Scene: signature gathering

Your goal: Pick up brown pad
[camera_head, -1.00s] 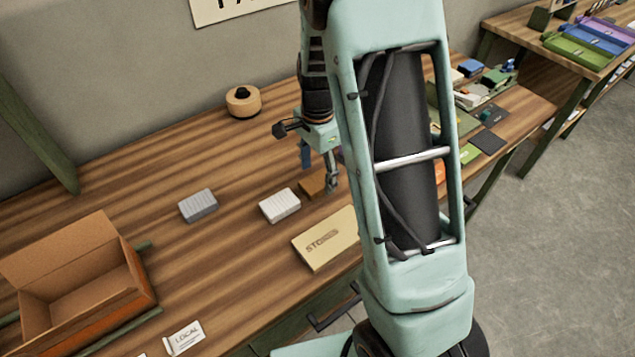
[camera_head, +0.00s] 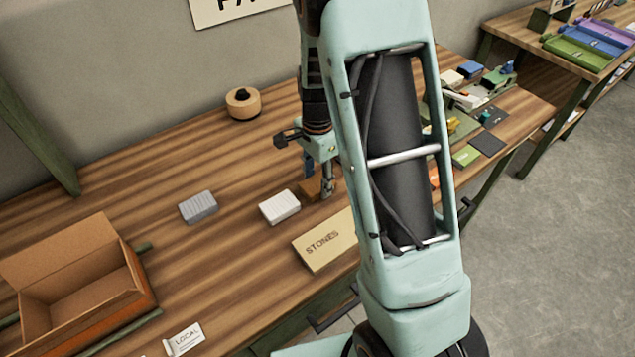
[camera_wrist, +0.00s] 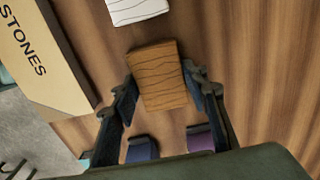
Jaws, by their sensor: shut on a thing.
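The brown pad (camera_wrist: 160,77) is a small block with dark wavy lines on its face. In the wrist view it sits between the two fingers of my gripper (camera_wrist: 163,82), which is shut on it from both sides. In the head view the brown pad (camera_head: 311,188) is partly hidden behind my gripper (camera_head: 321,184), close to the wooden table top. I cannot tell whether it is clear of the table.
A white pad (camera_head: 280,206) and a grey pad (camera_head: 198,206) lie to the left on the table (camera_head: 235,255). A STONES sign (camera_head: 322,243) is in front. An open cardboard box (camera_head: 75,295) stands at left.

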